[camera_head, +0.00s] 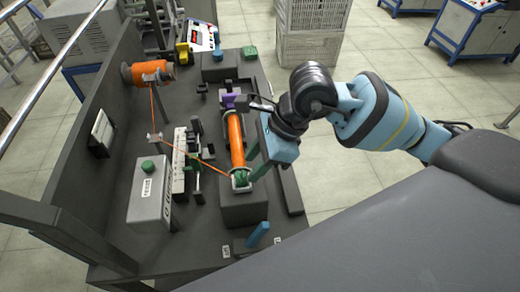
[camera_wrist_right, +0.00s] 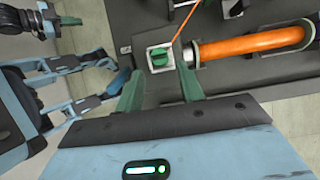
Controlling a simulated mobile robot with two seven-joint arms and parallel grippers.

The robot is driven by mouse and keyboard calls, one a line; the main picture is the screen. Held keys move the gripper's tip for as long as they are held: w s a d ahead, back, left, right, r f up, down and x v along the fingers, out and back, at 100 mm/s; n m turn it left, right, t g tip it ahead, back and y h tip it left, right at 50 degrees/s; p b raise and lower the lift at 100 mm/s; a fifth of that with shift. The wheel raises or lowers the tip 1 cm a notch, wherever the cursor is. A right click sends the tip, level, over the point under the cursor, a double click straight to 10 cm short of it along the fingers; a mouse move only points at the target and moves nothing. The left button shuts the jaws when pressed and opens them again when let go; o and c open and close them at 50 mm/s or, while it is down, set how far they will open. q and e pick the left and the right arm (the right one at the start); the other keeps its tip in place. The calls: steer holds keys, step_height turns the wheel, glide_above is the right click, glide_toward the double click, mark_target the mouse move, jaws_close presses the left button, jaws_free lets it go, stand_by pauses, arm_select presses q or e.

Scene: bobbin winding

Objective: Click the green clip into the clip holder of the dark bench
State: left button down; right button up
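The green clip (camera_head: 241,179) sits in a pale square holder (camera_wrist_right: 149,49) at the near end of the orange bobbin on the dark bench (camera_head: 205,262). The clip also shows in the right wrist view (camera_wrist_right: 160,57). An orange thread runs to it. My right gripper (camera_head: 256,161) is open and empty. Its green fingers (camera_wrist_right: 157,78) are apart, just short of the clip and on either side of it in the wrist view. I cannot tell whether the clip is fully seated.
The orange bobbin (camera_head: 237,140) lies beyond the clip. An orange spool (camera_head: 148,73) is at the back left. A grey box with a green button (camera_head: 147,166) and a pale upright plate (camera_head: 179,161) stand left of the bobbin. Crates (camera_head: 310,45) stand behind the bench.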

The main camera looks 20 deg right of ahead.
steer(key=shift+b+x, duration=0.3)
steer(key=shift+x, duration=0.75)
steer(key=shift+b+x, duration=0.3)
steer(key=shift+x, duration=0.5)
arm_select(q)
steer(key=shift+s+d+f, duration=0.1)
steer(key=shift+s+f, duration=0.15)
steer(key=shift+f, duration=0.2)
steer(key=shift+s+d+f, duration=0.1)
steer(key=shift+s+f, duration=0.1)
steer(key=shift+f, duration=0.2)
arm_select(e)
steer(key=shift+c, duration=0.5)
